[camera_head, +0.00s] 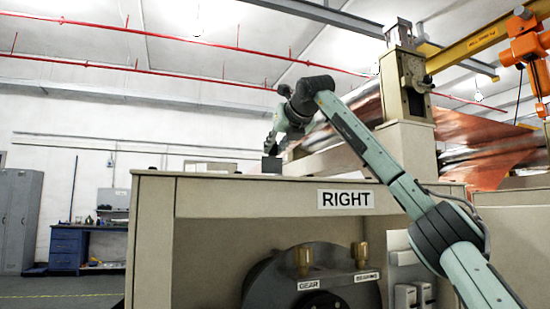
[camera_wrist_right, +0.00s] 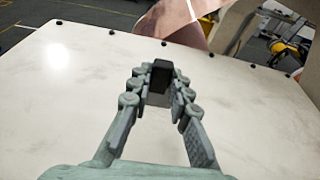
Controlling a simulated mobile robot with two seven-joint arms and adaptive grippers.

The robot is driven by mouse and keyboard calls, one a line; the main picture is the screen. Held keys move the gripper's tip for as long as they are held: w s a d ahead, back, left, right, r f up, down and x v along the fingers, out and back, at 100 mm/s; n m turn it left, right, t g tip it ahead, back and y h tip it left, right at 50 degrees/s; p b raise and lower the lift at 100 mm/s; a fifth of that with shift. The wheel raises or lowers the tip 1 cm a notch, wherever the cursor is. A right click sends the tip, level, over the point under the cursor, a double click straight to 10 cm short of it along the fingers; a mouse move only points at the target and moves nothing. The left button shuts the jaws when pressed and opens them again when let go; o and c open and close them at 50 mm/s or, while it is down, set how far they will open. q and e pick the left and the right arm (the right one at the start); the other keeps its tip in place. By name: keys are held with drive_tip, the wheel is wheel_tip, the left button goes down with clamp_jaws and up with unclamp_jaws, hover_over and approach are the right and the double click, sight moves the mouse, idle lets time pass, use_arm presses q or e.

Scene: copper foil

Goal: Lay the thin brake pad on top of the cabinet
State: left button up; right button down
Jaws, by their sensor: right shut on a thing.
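The thin brake pad (camera_head: 271,165) is a small dark upright plate at the top edge of the beige cabinet (camera_head: 240,197) marked RIGHT. My right gripper (camera_head: 273,150) reaches over the cabinet from the right and points down at its top. In the right wrist view, the gripper's fingers (camera_wrist_right: 161,88) are shut on the dark pad (camera_wrist_right: 160,74), with the pale cabinet top (camera_wrist_right: 60,110) around them. I cannot tell whether the pad's lower edge touches the top. My left gripper is not in view.
The cabinet top is broad and bare around the gripper, with small dark bolts (camera_wrist_right: 111,32) along its far edge. Copper foil (camera_head: 470,140) and rollers stand behind at right. An orange hoist (camera_head: 525,50) hangs at upper right. A blue workbench (camera_head: 68,248) stands far left.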

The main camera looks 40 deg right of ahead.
wheel_tip(320, 180, down, 3)
drive_tip(key=shift+d+r, duration=0.15)
drive_tip(key=shift+r, duration=0.05)
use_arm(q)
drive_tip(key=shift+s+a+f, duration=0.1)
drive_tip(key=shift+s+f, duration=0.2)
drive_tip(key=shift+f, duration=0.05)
use_arm(e)
drive_tip(key=shift+f, duration=0.15)
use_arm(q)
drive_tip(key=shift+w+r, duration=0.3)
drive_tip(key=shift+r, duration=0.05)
use_arm(e)
drive_tip(key=c, duration=1.4)
unclamp_jaws()
